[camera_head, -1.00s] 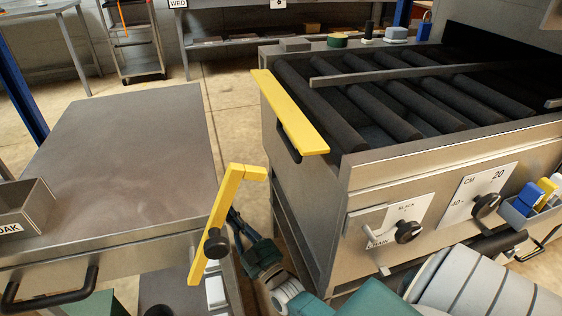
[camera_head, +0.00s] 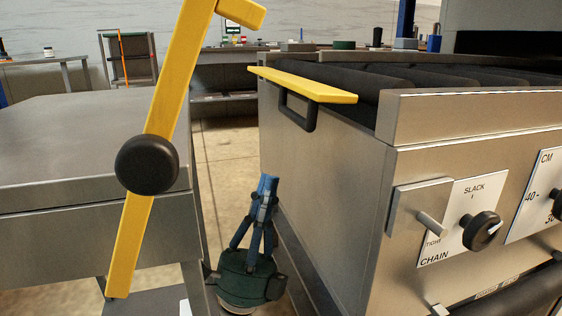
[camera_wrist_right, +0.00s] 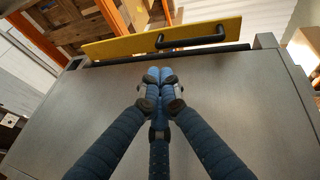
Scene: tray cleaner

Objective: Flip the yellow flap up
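The yellow flap (camera_head: 305,85) is a long flat strip along the top edge of the machine's left side. A black handle (camera_head: 300,112) hangs under it. In the right wrist view the flap (camera_wrist_right: 125,48) spans the top, with its handle (camera_wrist_right: 192,37) on it. My right gripper (camera_head: 267,182) points upward in the gap beside the machine's side panel, below the flap and apart from it. In the right wrist view its blue fingers (camera_wrist_right: 160,76) are together with nothing between them. My left gripper is not in view.
A yellow lever with a black knob (camera_head: 147,164) stands at the left table's (camera_head: 60,215) edge. The roller machine's front (camera_head: 450,150) has a chain dial (camera_head: 481,231). A narrow floor gap (camera_head: 228,150) lies between table and machine.

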